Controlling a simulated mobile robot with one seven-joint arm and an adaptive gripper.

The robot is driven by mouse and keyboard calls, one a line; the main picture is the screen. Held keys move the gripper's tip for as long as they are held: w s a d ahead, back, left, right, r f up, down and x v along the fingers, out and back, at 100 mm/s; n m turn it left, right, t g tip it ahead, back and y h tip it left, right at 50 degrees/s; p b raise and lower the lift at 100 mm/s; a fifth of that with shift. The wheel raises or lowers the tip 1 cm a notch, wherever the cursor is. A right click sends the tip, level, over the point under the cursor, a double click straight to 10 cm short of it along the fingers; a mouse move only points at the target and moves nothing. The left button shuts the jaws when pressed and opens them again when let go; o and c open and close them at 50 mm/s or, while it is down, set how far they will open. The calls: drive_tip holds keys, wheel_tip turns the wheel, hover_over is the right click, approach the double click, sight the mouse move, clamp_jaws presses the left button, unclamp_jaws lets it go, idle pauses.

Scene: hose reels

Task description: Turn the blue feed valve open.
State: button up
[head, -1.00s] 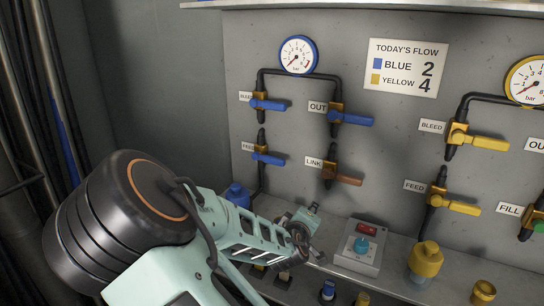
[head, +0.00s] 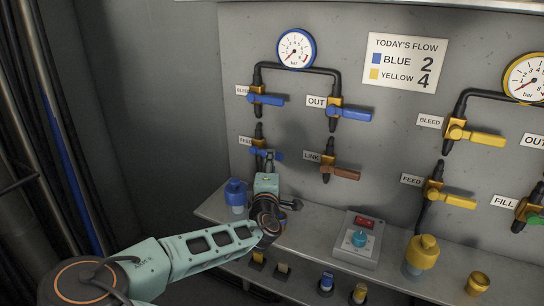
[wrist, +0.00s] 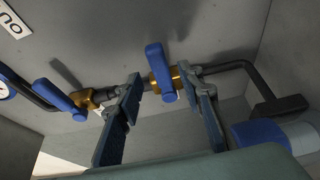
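The blue feed valve has a brass body and a blue lever, under the blue gauge at the left of the wall panel. In the head view its lever (head: 278,155) sticks out to the right, crosswise to the pipe. My gripper (head: 268,163) is right in front of it and hides part of it. In the wrist view the lever (wrist: 155,57) points up, and its lower end lies between the open fingertips of my gripper (wrist: 160,80). Gaps show on both sides, but contact cannot be told for certain.
The blue bleed valve (head: 266,99) is above, the blue out valve (head: 350,113) and orange link valve (head: 340,172) to the right. A blue-capped bottle (head: 236,190) stands on the shelf close by my gripper. A control box (head: 358,240) stands farther right.

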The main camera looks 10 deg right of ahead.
drive_tip(key=shift+x, duration=2.8)
drive_tip(key=shift+s+d, duration=0.1)
clamp_jaws()
